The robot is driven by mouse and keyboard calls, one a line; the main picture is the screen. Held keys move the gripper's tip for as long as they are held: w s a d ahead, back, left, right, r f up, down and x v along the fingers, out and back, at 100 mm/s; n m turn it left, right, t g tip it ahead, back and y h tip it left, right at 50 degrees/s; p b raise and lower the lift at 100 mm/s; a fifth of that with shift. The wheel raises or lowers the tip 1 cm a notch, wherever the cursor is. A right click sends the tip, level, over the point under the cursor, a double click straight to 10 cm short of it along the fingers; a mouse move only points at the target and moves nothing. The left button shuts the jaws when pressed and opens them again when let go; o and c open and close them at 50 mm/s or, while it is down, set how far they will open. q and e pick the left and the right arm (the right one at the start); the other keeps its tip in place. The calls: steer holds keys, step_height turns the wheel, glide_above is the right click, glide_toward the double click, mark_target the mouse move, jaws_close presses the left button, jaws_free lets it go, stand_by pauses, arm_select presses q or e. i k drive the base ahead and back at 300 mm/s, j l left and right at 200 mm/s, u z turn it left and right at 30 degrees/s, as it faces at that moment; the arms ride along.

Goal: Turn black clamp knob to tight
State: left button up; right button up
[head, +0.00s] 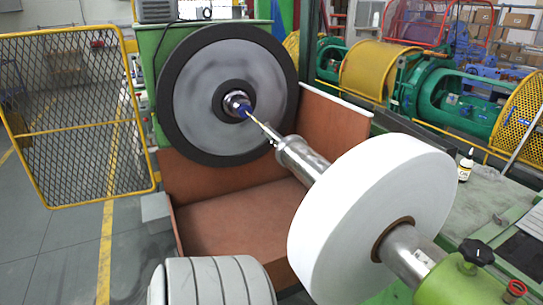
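The black clamp knob (475,252) is a lobed knob on top of a green housing (450,285) at the lower right of the head view. The housing holds the metal shaft (405,255) that carries the large white roll (372,215). Nothing touches the knob, and I cannot tell from its look whether it is tight or loose.
A red ring-shaped part (516,287) sits right of the knob. A small bottle (466,165) stands on the green bench (485,205) behind it. A big black-rimmed wheel (225,95) and a yellow mesh gate (75,110) stand at the left.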

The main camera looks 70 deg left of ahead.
mark_target(474, 253)
steer(key=u, duration=1.8)
steer(key=k+l+z, duration=0.3)
steer(key=l+z, duration=0.3)
steer(key=k+j, duration=0.05)
